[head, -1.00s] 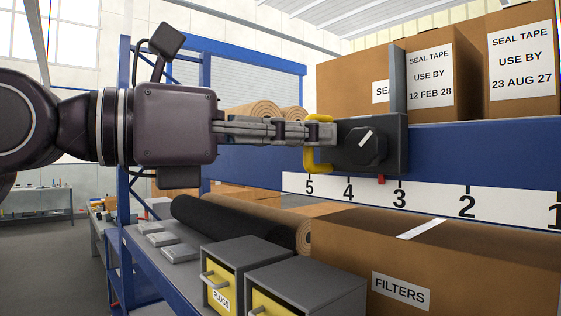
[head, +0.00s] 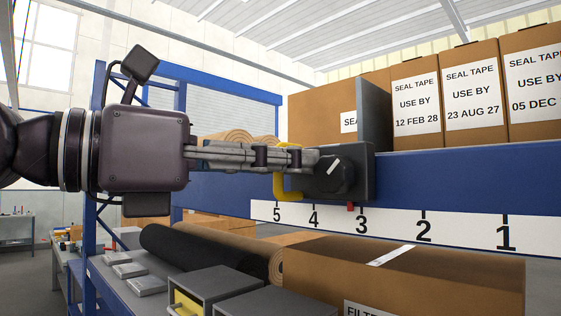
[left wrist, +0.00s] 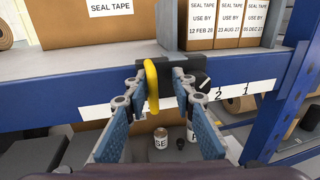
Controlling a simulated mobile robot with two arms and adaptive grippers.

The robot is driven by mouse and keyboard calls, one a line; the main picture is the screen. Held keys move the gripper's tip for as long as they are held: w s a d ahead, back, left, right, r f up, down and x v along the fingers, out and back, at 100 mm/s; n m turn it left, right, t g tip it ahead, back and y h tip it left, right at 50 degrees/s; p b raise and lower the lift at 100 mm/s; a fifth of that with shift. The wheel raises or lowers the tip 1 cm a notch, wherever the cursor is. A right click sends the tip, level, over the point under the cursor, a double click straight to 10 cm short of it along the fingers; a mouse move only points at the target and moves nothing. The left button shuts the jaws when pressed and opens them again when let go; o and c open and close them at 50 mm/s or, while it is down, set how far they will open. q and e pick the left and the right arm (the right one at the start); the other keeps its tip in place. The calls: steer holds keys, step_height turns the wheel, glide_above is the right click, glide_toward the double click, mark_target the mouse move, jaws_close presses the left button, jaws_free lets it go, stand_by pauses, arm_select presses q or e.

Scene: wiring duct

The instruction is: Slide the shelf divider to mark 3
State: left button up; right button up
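The shelf divider is a grey upright plate (head: 374,115) on a dark carriage (head: 357,178) with a round knob and a yellow handle (head: 281,185). Its red pointer (head: 350,207) stands between marks 4 and 3 on the white scale (head: 390,222), a little left of mark 3. My left gripper (left wrist: 160,78) has its fingers either side of the yellow handle, which also shows in the left wrist view (left wrist: 152,88). The handle is close to the left finger, with a gap to the right finger; I cannot tell whether they touch. My right gripper is out of view.
Seal tape boxes (head: 415,125) stand on the blue shelf right of the plate, with another box (head: 318,118) left of it. Below are a filters box (head: 430,275), dark rolls (head: 200,250) and grey bins (head: 215,285). The rail right of the carriage looks clear.

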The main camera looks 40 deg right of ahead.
arm_select(q)
steer(key=w+a, duration=0.1)
steer(key=a, duration=1)
steer(key=shift+w+a, duration=0.2)
steer(key=shift+a, duration=0.2)
steer(key=shift+a, duration=0.15)
